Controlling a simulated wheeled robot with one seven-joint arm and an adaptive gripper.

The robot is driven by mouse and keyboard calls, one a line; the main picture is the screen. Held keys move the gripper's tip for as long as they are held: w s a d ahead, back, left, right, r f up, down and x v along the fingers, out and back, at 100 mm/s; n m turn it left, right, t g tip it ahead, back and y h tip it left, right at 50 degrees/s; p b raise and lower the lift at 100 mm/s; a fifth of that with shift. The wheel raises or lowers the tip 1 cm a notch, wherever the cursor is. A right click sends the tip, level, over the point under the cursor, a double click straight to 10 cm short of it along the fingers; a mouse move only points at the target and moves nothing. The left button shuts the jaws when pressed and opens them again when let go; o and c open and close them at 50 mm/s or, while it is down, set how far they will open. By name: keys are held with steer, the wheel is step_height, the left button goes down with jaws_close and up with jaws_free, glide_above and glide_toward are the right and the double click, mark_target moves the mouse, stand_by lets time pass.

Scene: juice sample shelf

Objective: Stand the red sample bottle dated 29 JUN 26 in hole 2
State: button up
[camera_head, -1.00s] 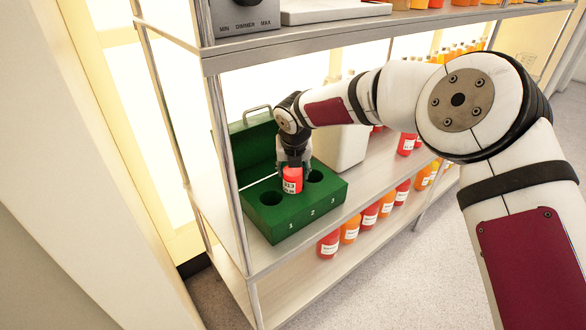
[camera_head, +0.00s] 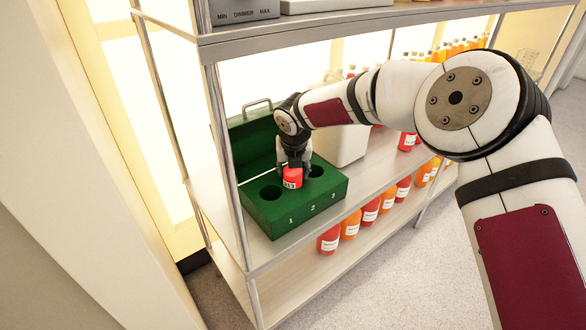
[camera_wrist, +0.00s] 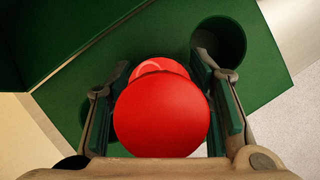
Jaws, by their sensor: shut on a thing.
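The red sample bottle (camera_head: 292,178) is upright in my gripper (camera_head: 293,168), its lower part inside the middle hole, above the number 2, of the green case (camera_head: 305,212). Only part of its label shows, and the date cannot be read. In the wrist view the bottle's red top (camera_wrist: 161,115) fills the space between the two fingers of my gripper (camera_wrist: 165,95), which is shut on it. Hole 1 (camera_head: 270,192) and hole 3 (camera_head: 316,171) look empty on either side.
The case's open lid (camera_head: 252,148) stands behind the holes. A white container (camera_head: 347,145) is close on the right. A shelf post (camera_head: 227,165) rises at the left, and several bottles (camera_head: 370,210) stand on the shelf below.

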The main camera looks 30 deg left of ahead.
steer(key=shift+f, duration=0.2)
steer(key=o, duration=1.5)
steer(key=shift+c, duration=0.2)
steer(key=shift+r, duration=0.1)
